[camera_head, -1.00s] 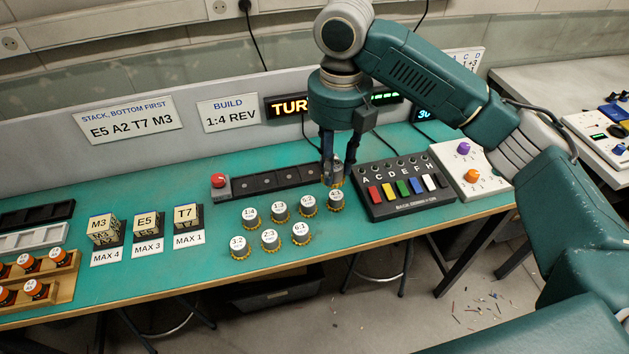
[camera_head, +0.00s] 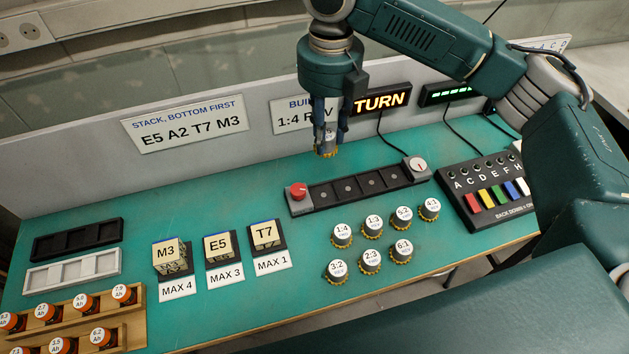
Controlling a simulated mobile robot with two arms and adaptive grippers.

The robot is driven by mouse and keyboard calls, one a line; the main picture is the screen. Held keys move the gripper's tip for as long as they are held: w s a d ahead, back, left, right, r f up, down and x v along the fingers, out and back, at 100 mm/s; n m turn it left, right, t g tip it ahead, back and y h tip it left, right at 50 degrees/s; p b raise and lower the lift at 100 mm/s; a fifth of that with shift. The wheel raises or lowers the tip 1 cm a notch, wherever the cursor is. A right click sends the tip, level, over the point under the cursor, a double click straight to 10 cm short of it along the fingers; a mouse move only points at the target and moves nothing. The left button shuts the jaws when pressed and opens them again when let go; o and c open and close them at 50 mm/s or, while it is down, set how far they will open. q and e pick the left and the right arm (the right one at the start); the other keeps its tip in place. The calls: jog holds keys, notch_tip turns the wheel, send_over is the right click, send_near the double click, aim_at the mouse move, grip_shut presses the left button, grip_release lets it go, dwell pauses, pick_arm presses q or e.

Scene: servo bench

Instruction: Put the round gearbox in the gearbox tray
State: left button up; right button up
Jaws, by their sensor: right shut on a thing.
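My right gripper (camera_head: 328,134) is shut on a round gearbox (camera_head: 327,152) with a yellow toothed base and a pale top. It holds it in the air, in the picture just above the left half of a long black tray (camera_head: 358,198) with several slots. The gearbox's label is too small to read. A red knob (camera_head: 298,190) stands at the tray's left end and a white dial (camera_head: 417,168) at its right end. The slots look empty. No label tells whether this is the gearbox tray. My left gripper is not in view.
Several similar gearboxes (camera_head: 371,227) stand in front of the long tray. A black tray (camera_head: 78,239) and a white tray (camera_head: 73,270) lie at the left. Cubes (camera_head: 218,247) stand in the middle left. A button box (camera_head: 487,190) is at the right.

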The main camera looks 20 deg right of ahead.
notch_tip(320, 180, down, 12)
jog(key=shift+r+p, duration=0.1)
jog(key=shift+p, duration=0.85)
jog(key=shift+f, duration=0.25)
notch_tip(320, 180, down, 3)
jog(key=shift+f+p, duration=0.2)
jog(key=shift+p, duration=0.2)
jog(key=shift+f, duration=0.5)
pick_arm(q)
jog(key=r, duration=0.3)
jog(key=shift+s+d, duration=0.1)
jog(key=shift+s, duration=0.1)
pick_arm(e)
jog(key=o, duration=1.2)
jog(key=shift+f, duration=0.15)
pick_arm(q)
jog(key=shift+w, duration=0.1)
